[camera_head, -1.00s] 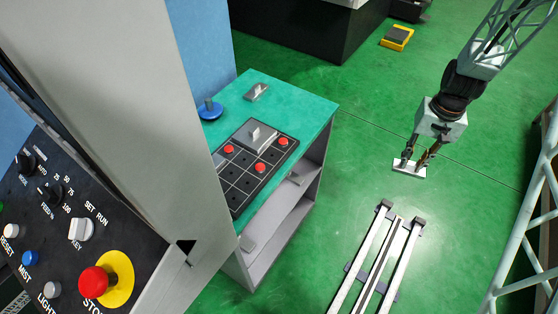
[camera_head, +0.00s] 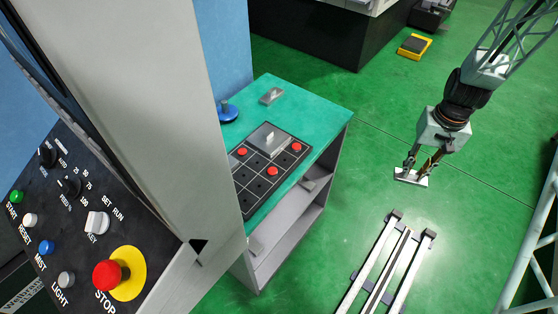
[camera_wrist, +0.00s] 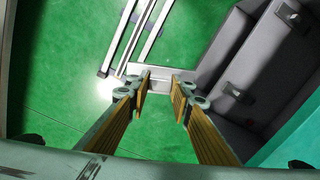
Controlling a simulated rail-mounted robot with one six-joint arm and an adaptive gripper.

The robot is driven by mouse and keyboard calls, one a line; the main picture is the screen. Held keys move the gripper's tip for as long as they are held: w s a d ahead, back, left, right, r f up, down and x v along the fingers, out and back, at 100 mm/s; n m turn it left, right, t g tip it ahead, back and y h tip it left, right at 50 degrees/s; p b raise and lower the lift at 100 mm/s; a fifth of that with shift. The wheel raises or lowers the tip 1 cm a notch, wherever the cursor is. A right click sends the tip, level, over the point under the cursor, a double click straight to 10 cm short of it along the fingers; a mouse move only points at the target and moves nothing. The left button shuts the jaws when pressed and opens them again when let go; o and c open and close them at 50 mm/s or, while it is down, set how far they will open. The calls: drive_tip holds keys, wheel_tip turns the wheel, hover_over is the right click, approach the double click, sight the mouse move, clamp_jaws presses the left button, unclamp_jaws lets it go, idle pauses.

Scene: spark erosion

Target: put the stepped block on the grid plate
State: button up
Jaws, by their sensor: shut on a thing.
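My gripper (camera_head: 412,168) is shut on a pale grey stepped block (camera_head: 411,177) and holds it in the air over the floor, right of the bench. The block's wide base shows below the fingertips; its gripped upper part is mostly hidden. In the wrist view the block (camera_wrist: 160,88) lies between and beyond the fingertips (camera_wrist: 160,92). The dark grid plate (camera_head: 257,184) lies on the teal bench top, with several red buttons on it. A grey block with a raised knob (camera_head: 267,138) sits on its far part. The plate's left side is hidden by the machine panel.
The teal bench (camera_head: 318,118) has open shelves holding grey pieces. A small grey piece (camera_head: 271,96) and a blue round object (camera_head: 228,112) stand at its back. Pale rails (camera_head: 388,262) lie on the floor below my gripper. A control panel (camera_head: 75,220) fills the left foreground.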

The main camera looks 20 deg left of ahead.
drive_tip(key=s+a+r+n+p, duration=0.2)
drive_tip(key=s+a, duration=0.5)
drive_tip(key=a, duration=0.4)
drive_tip(key=s+a+r+n+p, duration=0.2)
drive_tip(key=s+a+r+n, duration=0.2)
drive_tip(key=s+a+n, duration=0.3)
drive_tip(key=s+a+r+n+p, duration=0.2)
drive_tip(key=s+a+n, duration=0.3)
drive_tip(key=s+a, duration=0.4)
drive_tip(key=a+r, duration=0.1)
drive_tip(key=a, duration=0.5)
drive_tip(key=shift+a+r, duration=0.35)
drive_tip(key=shift+r, duration=0.05)
drive_tip(key=p, duration=0.1)
hover_over(250, 169)
drive_tip(key=shift+d+f, duration=0.45)
drive_tip(key=shift+f, duration=0.3)
drive_tip(key=shift+a, duration=0.1)
drive_tip(key=shift+a, duration=0.25)
drive_tip(key=shift+f, duration=1.75)
drive_tip(key=shift+f, duration=0.25)
